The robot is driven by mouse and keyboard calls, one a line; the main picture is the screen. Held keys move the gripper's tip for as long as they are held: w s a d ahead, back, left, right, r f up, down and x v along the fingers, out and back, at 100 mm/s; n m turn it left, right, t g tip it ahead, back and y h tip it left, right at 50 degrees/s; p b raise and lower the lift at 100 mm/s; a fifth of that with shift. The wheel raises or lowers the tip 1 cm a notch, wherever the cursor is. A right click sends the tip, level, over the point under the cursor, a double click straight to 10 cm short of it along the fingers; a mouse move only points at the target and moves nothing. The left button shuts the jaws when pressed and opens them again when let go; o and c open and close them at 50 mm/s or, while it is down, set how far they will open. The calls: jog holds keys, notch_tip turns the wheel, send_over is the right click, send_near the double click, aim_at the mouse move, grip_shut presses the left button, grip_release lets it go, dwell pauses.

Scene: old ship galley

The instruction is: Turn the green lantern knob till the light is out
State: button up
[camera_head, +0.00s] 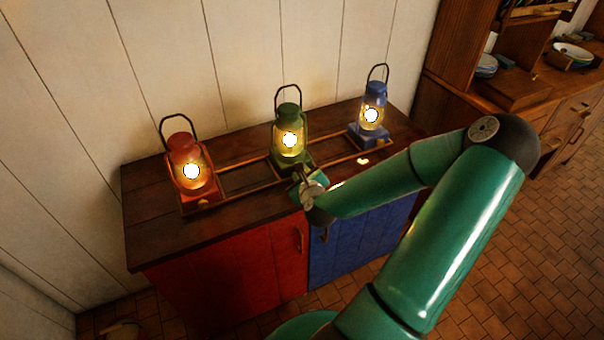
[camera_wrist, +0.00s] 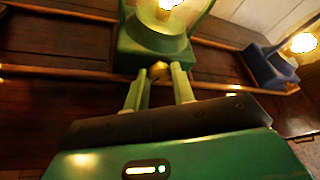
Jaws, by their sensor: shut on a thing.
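The green lantern (camera_head: 289,118) stands in the middle of a row of three on the cabinet top, and its light is on. The wrist view shows its green base (camera_wrist: 128,52) and its glowing lower part. A small brass knob (camera_wrist: 158,69) sticks out from the base toward me. My gripper (camera_wrist: 157,74) is at the base with its two fingers on either side of the knob, shut on it. In the head view my gripper (camera_head: 303,180) is at the front of the lantern's base, and the knob is hidden there.
A lit red lantern (camera_head: 184,151) stands to the left and a lit blue lantern (camera_head: 373,98) to the right. A low wooden rail (camera_head: 243,191) runs along their bases. The cabinet top (camera_head: 150,222) is clear at the front left. A plank wall is behind.

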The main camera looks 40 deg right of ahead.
dwell(0.4)
jog(key=o, duration=1)
jog(key=shift+s, duration=0.1)
